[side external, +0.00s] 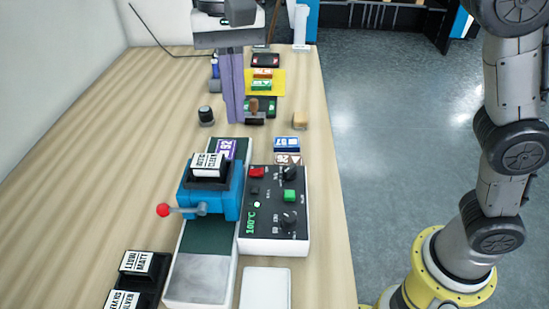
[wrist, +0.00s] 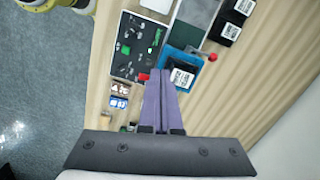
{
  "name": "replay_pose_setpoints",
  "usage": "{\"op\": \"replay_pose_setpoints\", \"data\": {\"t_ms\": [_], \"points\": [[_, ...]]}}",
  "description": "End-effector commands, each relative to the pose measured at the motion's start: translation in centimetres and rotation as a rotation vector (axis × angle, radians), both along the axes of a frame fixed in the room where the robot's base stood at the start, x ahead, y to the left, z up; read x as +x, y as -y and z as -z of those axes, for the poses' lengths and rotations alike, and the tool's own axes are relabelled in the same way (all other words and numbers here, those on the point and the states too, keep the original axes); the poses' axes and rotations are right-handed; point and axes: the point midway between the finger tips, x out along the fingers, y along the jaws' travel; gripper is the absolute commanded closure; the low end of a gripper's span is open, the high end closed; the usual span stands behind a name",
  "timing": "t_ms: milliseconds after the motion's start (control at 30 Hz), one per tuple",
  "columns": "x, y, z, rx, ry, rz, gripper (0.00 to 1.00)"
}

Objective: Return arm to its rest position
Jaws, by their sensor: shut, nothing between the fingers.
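My gripper (side external: 236,120) hangs over the back part of the wooden table (side external: 110,140), its long purple fingers pointing down. In the wrist view its fingers (wrist: 160,128) lie side by side, shut and empty.
A control box (side external: 272,243) with a green "100°C" readout stands right of the machine. Small coloured cards (side external: 287,144), a wooden block (side external: 300,119) and a black knob-shaped item (side external: 206,114) lie near my gripper.

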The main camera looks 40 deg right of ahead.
Motion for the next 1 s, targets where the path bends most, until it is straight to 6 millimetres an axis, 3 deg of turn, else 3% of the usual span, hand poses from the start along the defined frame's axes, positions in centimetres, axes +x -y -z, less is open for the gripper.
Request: {"op": "replay_pose_setpoints", "data": {"t_ms": [33, 200, 433, 567, 700, 900, 1000], "points": [[0.1, 1.5, -1.8, 0.022, 0.034, 0.03, 1.0], [-2.3, 8.6, -5.0, 0.049, 0.096, 0.153, 1.0], [-7.6, 17.0, -4.8, 0.064, 0.229, 0.182, 1.0], [-11.0, 20.5, -2.8, 0.05, 0.317, 0.138, 1.0], [-14.5, 23.3, 0.7, 0.01, 0.409, 0.047, 1.0], [-18.1, 25.4, 7.1, -0.079, 0.506, -0.17, 1.0], [-18.7, 25.7, 10.0, -0.12, 0.523, -0.319, 1.0]]}}
